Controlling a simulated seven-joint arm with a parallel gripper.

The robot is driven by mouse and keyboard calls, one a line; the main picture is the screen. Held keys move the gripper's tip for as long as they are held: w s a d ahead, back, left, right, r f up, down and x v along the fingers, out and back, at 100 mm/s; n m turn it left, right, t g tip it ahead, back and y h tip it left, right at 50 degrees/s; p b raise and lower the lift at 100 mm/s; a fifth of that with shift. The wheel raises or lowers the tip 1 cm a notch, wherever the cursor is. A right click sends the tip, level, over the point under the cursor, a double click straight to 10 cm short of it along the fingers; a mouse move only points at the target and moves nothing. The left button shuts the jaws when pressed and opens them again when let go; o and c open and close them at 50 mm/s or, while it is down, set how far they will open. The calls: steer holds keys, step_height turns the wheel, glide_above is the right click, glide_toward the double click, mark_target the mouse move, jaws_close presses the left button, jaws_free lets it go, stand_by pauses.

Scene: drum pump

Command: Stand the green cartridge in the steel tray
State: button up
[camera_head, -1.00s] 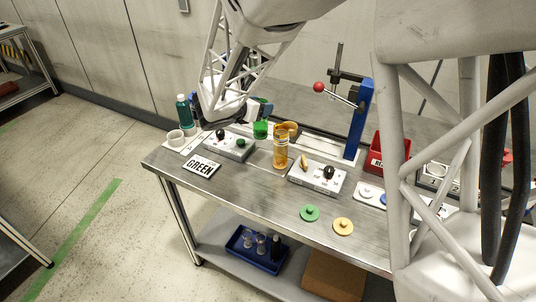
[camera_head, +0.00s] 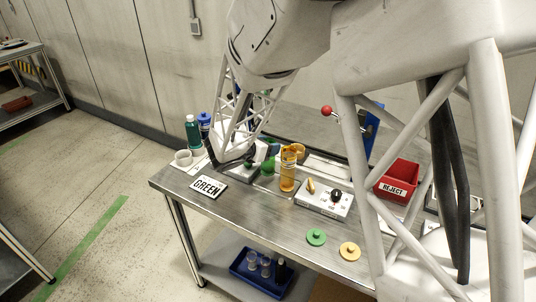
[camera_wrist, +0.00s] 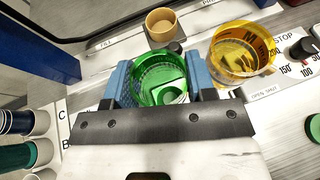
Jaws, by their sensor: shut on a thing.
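The green cartridge (camera_wrist: 162,76) is a see-through green cup. In the wrist view it sits between the two blue fingers of my gripper (camera_wrist: 160,82), which is shut on it. I look into its open top. In the head view the cartridge (camera_head: 268,166) shows in part, left of the tall amber cylinder (camera_head: 288,172). My gripper (camera_head: 260,153) is largely hidden there by my arm. I cannot tell whether the cartridge's bottom touches anything. I cannot pick out a steel tray with certainty in either view.
The amber cylinder (camera_wrist: 243,50) stands close right of my fingers. A small tan cup (camera_wrist: 160,26) is just beyond. The front bench top is mostly clear.

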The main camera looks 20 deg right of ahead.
steer(key=shift+f, duration=1.7)
steer(key=shift+f, duration=0.1)
steer(key=o, duration=0.8)
steer(key=shift+o, duration=0.2)
steer(key=v, duration=1.2)
steer(key=shift+d+r, duration=0.1)
steer(key=shift+r, duration=0.15)
